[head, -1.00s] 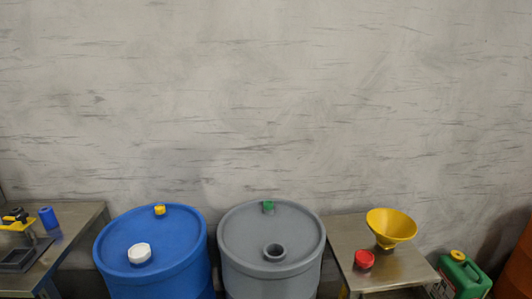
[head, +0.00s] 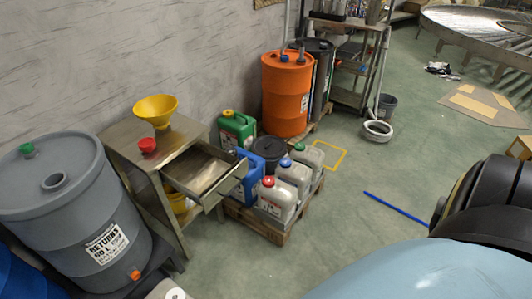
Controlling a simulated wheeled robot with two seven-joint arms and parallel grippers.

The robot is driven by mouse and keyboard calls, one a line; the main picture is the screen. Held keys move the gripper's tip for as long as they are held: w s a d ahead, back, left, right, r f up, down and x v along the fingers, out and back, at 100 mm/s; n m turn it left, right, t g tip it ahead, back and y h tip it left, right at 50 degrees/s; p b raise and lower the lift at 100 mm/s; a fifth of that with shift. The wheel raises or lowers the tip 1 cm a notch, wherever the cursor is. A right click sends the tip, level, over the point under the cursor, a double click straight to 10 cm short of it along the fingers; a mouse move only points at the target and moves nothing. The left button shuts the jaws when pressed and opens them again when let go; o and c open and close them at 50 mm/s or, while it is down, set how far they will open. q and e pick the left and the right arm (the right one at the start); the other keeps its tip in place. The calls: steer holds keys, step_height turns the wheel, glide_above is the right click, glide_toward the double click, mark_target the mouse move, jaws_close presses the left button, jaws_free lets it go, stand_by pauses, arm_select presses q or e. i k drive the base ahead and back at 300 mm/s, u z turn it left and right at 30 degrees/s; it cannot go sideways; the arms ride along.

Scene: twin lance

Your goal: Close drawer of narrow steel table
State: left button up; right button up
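The narrow steel table (head: 118,132) stands against the wall, left of centre in the head view. Its drawer (head: 204,172) is pulled out toward the right, and its inside looks empty. A yellow funnel (head: 156,110) and a red cap (head: 147,145) rest on the table top. Neither of my grippers is in view; only part of my own body shows at the lower right.
A grey drum (head: 60,195) stands close left of the table. Several jerrycans, one of them white (head: 277,200), stand on a pallet (head: 258,226) close by the drawer. An orange drum (head: 287,95) stands behind.

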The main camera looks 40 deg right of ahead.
mark_target(205, 174)
steer(key=z, duration=0.2)
steer(key=k, duration=0.65)
steer(key=z, duration=1.05)
steer(key=i, duration=1.2)
steer(key=u, duration=0.75)
